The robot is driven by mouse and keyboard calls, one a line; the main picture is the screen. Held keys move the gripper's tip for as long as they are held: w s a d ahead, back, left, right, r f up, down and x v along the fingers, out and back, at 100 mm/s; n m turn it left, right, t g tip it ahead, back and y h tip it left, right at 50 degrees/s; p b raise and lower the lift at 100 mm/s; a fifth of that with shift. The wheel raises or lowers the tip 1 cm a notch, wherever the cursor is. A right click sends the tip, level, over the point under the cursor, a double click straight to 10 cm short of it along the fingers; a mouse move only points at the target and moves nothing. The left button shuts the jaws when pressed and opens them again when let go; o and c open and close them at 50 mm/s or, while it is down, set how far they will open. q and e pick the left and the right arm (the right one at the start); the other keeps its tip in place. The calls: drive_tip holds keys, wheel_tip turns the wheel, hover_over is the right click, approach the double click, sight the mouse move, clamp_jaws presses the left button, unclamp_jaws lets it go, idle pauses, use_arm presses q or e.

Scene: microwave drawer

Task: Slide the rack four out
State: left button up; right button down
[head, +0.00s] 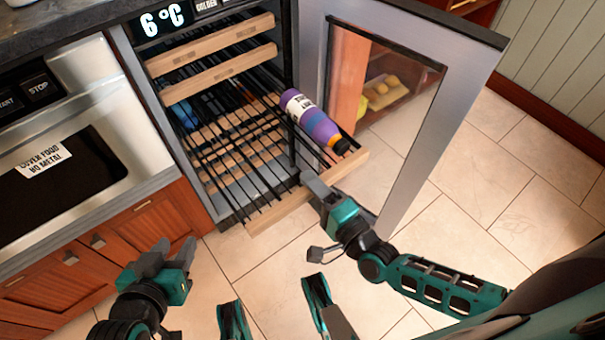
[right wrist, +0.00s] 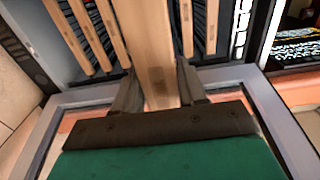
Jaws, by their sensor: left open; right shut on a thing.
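A wine cooler stands open, and one wire rack with a wooden front rail (head: 275,212) sticks well out of it. A purple bottle (head: 316,124) lies on this rack near its right end. My right gripper (head: 314,186) is shut on the rail, right of its middle. In the right wrist view the rail (right wrist: 148,40) passes between the two fingers (right wrist: 157,92). My left gripper (head: 168,256) is open and empty, low in front of the cabinets. I cannot tell the rack's number for certain.
Two upper racks (head: 218,72) stay inside the cooler. The open glass door (head: 430,120) stands just right of the pulled-out rack. A microwave (head: 75,165) above wooden cabinets (head: 130,225) is on the left. The tiled floor (head: 255,262) in front is clear.

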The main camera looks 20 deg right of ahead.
drive_tip(key=shift+s+d, duration=0.1)
drive_tip(key=shift+s, duration=0.15)
use_arm(q)
drive_tip(key=shift+f, duration=0.15)
use_arm(e)
drive_tip(key=c, duration=0.7)
unclamp_jaws()
use_arm(q)
drive_tip(key=shift+s, duration=0.2)
use_arm(e)
drive_tip(key=shift+s, duration=0.1)
